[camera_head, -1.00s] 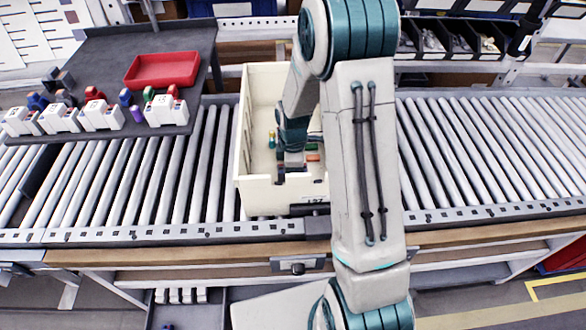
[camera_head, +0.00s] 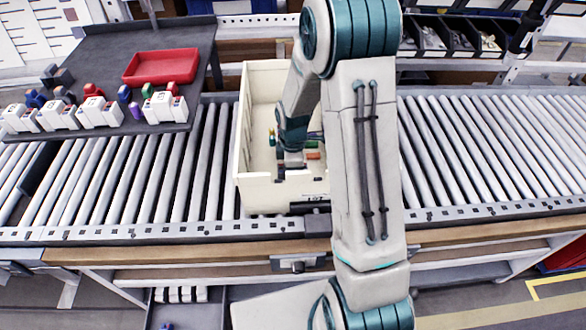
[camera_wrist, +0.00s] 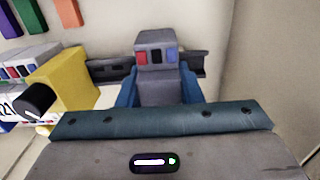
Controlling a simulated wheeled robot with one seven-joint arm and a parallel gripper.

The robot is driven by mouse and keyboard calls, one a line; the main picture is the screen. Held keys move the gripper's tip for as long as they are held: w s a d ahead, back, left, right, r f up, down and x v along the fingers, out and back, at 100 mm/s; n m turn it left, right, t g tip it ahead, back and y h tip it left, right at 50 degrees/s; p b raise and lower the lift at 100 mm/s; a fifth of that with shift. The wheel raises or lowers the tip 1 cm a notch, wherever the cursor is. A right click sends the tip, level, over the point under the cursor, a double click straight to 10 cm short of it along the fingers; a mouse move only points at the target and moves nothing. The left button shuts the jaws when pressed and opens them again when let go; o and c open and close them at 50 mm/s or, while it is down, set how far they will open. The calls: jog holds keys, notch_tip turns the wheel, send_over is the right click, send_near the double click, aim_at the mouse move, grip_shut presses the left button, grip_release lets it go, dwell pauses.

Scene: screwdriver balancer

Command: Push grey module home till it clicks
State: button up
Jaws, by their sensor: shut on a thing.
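The grey module (camera_wrist: 156,48) stands between my gripper's blue fingers in the wrist view, with red, blue and dark marks on its face. My gripper (camera_wrist: 160,88) is shut on it. A dark rail (camera_wrist: 107,72) runs behind and to both sides of the module, along the cream tote's wall. Whether the module is fully seated on the rail cannot be seen. In the head view my gripper (camera_head: 290,160) is down inside the cream tote (camera_head: 242,135), near its front wall, partly hidden by my arm.
In the wrist view a yellow block (camera_wrist: 62,80) and white modules (camera_wrist: 30,68) stand close on the left. Coloured pieces (camera_wrist: 70,12) lie beyond. The tote sits on a roller conveyor (camera_head: 470,150). A grey table (camera_head: 95,50) with a red tray (camera_head: 160,68) is at the left.

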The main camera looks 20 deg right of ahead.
jog(key=shift+w+r, duration=0.1)
jog(key=o, duration=1.2)
jog(key=shift+c, duration=0.2)
notch_tip(320, 180, up, 14)
jog(key=shift+b, duration=0.3)
notch_tip(320, 180, up, 12)
jog(key=p, duration=0.9)
